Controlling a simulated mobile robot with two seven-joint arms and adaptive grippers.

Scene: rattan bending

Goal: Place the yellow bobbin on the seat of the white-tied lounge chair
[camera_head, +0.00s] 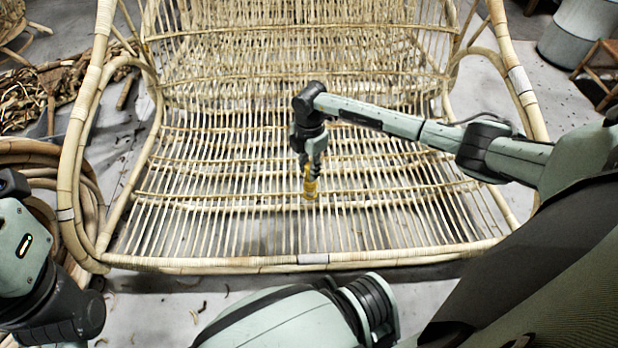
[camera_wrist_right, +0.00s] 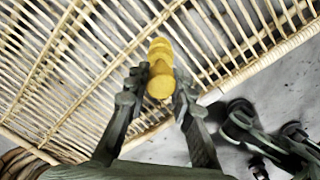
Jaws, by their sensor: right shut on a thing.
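The rattan lounge chair fills the middle of the head view, with white ties on its frame. Its slatted seat (camera_head: 230,215) also spans the right wrist view (camera_wrist_right: 75,75). My right gripper (camera_head: 312,180) points down over the middle of the seat and is shut on the yellow bobbin (camera_head: 310,190). In the right wrist view the bobbin (camera_wrist_right: 160,75) sits between the fingertips of the right gripper (camera_wrist_right: 160,95). I cannot tell whether the bobbin's lower end touches the slats. My left arm shows at the left edge of the head view, but its gripper fingers are not visible.
The chair's curved arm frames (camera_head: 75,170) rise on both sides, and its backrest (camera_head: 300,55) stands behind. Rattan coils (camera_head: 40,160) lie at the left, with a pile of scraps (camera_head: 65,95) beyond. A grey bin (camera_head: 580,30) stands at the back right. The seat around the bobbin is clear.

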